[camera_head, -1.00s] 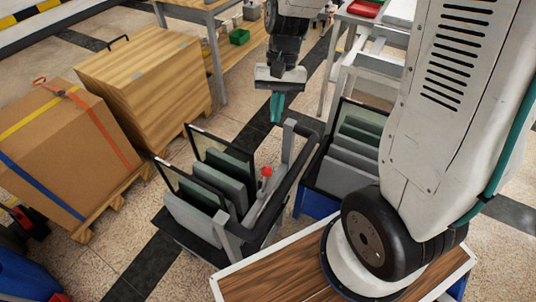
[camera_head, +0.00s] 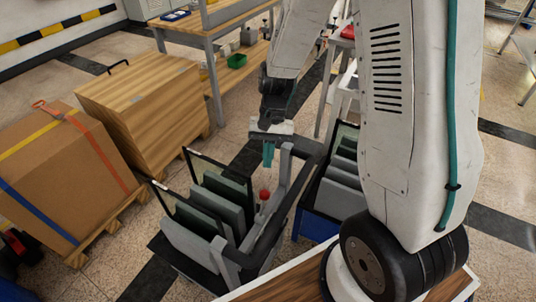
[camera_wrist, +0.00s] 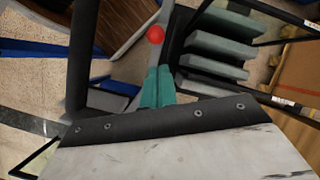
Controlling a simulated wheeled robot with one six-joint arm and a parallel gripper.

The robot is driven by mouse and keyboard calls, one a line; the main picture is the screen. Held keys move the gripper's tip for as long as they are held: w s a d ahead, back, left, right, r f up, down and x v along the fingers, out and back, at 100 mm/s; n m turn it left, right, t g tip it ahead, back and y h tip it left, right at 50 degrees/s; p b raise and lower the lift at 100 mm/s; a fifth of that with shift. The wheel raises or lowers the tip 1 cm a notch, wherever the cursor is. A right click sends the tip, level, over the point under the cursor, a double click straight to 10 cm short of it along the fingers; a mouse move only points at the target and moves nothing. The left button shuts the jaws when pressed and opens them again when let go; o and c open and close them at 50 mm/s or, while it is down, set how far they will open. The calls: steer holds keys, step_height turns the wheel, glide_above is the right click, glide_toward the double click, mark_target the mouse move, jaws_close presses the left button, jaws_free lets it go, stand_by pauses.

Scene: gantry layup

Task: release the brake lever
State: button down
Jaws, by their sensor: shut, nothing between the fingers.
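The brake lever is a short grey lever with a red ball knob (camera_head: 264,195), on the cart's near side beside its black handle bar. The knob also shows in the wrist view (camera_wrist: 155,34), just beyond my fingertips. My gripper (camera_head: 268,155) points down above the cart, higher in the picture than the knob and apart from it. Its teal fingers are together and empty, and they show in the wrist view (camera_wrist: 158,86). The cart (camera_head: 232,255) carries grey slabs and dark framed panels standing upright. The lever's lower part is partly hidden by the cart frame.
The black handle bar (camera_head: 288,205) runs close beside the knob. A second cart with a blue base (camera_head: 315,226) stands to the right. A wooden crate (camera_head: 150,95) and a strapped cardboard box (camera_head: 60,165) stand on pallets at left. A workbench (camera_head: 215,40) is behind.

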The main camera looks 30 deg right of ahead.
mark_target(262, 205)
steer(key=x, duration=0.6)
steer(key=shift+f, duration=0.3)
steer(key=shift+a+r, duration=0.1)
steer(key=shift+a, duration=0.1)
